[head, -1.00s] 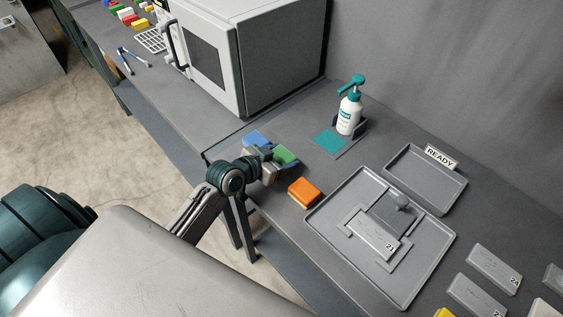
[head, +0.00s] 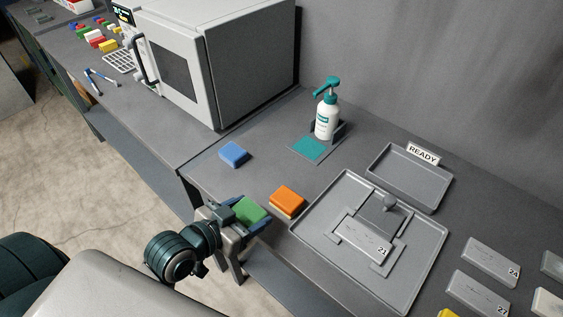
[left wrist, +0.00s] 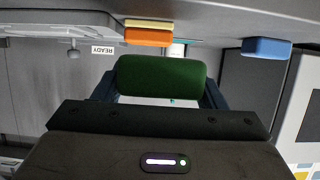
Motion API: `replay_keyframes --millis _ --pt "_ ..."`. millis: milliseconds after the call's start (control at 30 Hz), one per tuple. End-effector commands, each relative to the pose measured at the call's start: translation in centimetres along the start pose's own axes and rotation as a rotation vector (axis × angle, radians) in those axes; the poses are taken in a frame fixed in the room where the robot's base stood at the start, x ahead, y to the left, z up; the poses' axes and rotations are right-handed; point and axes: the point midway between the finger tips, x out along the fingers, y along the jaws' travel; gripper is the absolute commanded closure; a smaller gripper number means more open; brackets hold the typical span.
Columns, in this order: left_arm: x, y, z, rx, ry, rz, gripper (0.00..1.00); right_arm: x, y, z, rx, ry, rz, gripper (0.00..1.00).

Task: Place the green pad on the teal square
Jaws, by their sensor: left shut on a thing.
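The green pad (head: 248,211) is held between the fingers of my left gripper (head: 252,212), near the front edge of the table. In the left wrist view the green pad (left wrist: 161,76) fills the space between the fingers. The teal square (head: 315,148) lies flat on the table in front of the spray bottle, up and right of my left gripper, and its visible top is bare. My right gripper is not in view.
An orange pad (head: 287,201) sits just right of my left gripper, and a blue pad (head: 234,154) lies behind it. A white spray bottle (head: 326,118) stands at the teal square's back edge. A grey tray (head: 419,288) is at right, and a big oven-like box (head: 243,62) stands behind.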

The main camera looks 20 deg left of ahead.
Motion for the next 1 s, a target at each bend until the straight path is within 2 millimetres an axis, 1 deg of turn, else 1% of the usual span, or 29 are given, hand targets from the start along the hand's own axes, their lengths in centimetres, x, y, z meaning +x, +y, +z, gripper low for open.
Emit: replay_keyframes --millis 167,267,367,467,600,700,800,867,1000 --pt "0.0 0.0 -0.1 0.0 0.003 -0.007 0.57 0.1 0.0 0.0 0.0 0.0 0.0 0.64" --pt "1.0 -0.6 -0.6 -0.004 0.01 -0.034 0.57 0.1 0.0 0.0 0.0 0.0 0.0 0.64" --pt "2.8 -1.5 -1.6 -0.013 0.017 -0.085 0.57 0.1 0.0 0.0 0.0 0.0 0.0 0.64" --pt "5.1 -2.6 -3.0 -0.03 0.021 -0.146 0.57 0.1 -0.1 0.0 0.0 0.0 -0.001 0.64" --pt "8.3 -3.7 -5.5 -0.063 0.021 -0.221 0.57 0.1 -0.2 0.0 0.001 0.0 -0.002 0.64" --pt "10.1 -4.1 -7.2 -0.087 0.016 -0.259 0.57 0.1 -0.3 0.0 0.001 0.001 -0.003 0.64" --pt "11.5 -4.2 -8.6 -0.107 0.01 -0.284 0.57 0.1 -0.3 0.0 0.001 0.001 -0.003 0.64" --pt "12.0 -4.2 -9.3 -0.116 0.009 -0.295 0.57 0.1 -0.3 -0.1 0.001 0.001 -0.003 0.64" --pt "12.7 -4.2 -10.1 -0.127 0.002 -0.307 0.57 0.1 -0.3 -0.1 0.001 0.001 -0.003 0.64"
